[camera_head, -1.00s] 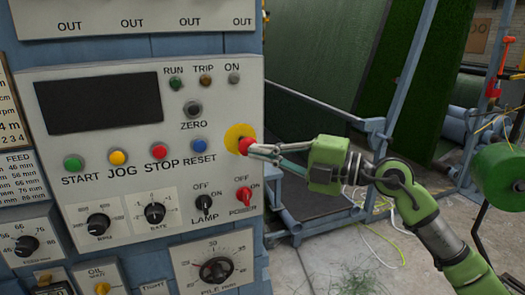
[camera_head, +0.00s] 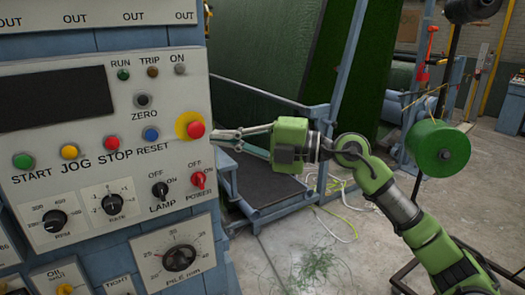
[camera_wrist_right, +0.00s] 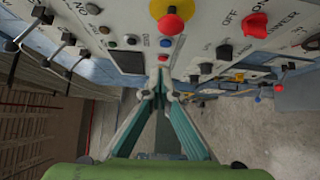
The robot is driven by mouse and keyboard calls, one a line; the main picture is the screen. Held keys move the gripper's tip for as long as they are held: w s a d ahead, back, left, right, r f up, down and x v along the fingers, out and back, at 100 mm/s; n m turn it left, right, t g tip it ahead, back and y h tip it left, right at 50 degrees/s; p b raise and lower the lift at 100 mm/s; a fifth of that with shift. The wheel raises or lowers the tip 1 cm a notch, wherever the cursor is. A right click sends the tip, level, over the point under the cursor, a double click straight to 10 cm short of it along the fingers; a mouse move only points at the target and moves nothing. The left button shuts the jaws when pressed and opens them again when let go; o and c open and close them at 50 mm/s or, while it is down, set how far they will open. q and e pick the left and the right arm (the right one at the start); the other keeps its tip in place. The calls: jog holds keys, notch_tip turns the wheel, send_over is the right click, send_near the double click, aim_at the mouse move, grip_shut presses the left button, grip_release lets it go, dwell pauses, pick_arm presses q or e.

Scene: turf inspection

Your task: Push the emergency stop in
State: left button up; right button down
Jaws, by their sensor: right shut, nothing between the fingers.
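The emergency stop is a red mushroom button (camera_head: 195,130) on a yellow disc (camera_head: 182,124) at the right edge of the grey control panel. In the right wrist view the red button (camera_wrist_right: 171,24) is at the top, above the fingertips. My right gripper (camera_head: 214,134) comes in from the right, its fingers shut and empty, tips just right of the button. In the wrist view its closed fingertips (camera_wrist_right: 161,72) show apart from the button in the picture; I cannot tell the exact gap or how deep the button sits. My left gripper is not in view.
The panel (camera_head: 130,170) also carries a RESET button (camera_head: 151,134), a STOP button (camera_head: 112,142), a red POWER switch (camera_head: 198,180) and several knobs. A blue frame with green turf (camera_head: 265,45) stands behind. A green spool (camera_head: 440,148) is at the right.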

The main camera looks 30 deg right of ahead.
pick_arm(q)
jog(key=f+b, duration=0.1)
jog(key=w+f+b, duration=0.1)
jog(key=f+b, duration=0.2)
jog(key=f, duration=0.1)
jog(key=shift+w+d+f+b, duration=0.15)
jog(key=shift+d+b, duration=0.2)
pick_arm(e)
jog(key=s+d+f, duration=0.1)
jog(key=s+d, duration=0.3)
jog(key=d, duration=0.2)
jog(key=shift+d, duration=0.4)
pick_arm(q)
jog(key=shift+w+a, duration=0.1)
